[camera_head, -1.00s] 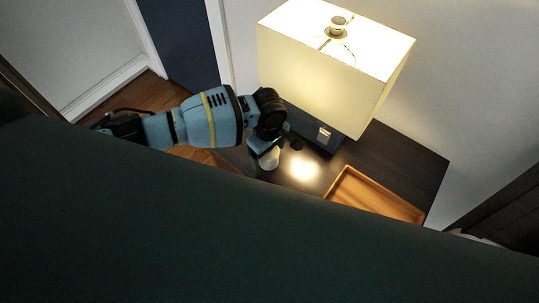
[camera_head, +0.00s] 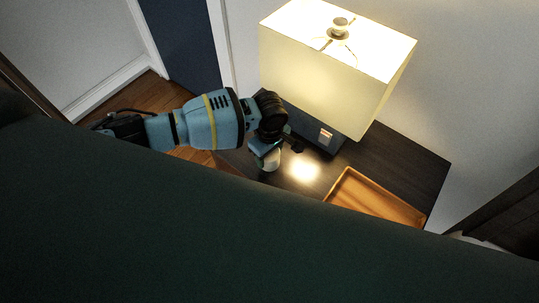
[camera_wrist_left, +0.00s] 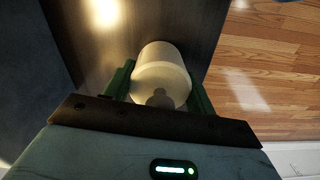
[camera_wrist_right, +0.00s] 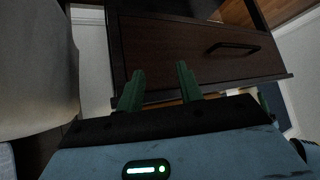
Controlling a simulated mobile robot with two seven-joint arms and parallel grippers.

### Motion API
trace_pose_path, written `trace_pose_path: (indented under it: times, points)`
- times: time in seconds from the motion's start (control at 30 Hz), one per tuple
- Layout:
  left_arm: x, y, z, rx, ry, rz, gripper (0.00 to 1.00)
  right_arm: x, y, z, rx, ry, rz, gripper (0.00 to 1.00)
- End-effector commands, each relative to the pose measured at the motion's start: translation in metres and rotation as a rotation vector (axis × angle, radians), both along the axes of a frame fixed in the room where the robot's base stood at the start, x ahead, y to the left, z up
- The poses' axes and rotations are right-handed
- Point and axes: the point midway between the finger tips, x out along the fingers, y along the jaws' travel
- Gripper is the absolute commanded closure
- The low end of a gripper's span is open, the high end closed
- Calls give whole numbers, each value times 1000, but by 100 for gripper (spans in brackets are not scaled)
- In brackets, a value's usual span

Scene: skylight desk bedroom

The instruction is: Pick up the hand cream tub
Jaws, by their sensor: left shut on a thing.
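The hand cream tub (camera_wrist_left: 161,76) is a pale cream cylinder between the green fingers of my left gripper (camera_wrist_left: 160,92) in the left wrist view. The fingers are shut on its sides. In the head view the tub (camera_head: 270,160) shows as a small whitish shape below my left gripper (camera_head: 268,152), near the left edge of the dark nightstand top (camera_head: 400,160). I cannot tell whether it touches the top. My right gripper (camera_wrist_right: 158,88) is open and empty in the right wrist view, in front of a dark drawer front.
A lit lamp (camera_head: 325,75) with a boxy shade stands behind the tub. A wooden tray (camera_head: 345,183) lies to the right on the nightstand. A small dark object (camera_head: 297,148) sits by the lamp. The drawer (camera_wrist_right: 190,50) has a dark handle. A dark green surface fills the head view's foreground.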

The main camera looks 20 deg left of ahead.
Motion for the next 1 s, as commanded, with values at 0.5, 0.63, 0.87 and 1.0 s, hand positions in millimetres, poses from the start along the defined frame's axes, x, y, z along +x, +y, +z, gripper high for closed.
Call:
trace_pose_path:
  times: [0.5,0.63,0.87,1.0]
  points:
    - [-13,-2,39,-1,-3,-4,69,13,-1,16,-4,-37,2,64]
    - [-42,-8,43,-2,-4,-3,69,21,-2,26,-5,-62,1,64]
    - [-101,-19,48,-3,-5,-3,69,32,-4,38,-9,-95,1,64]
    - [-128,-24,49,-3,-3,-1,69,34,-5,39,-12,-99,1,64]
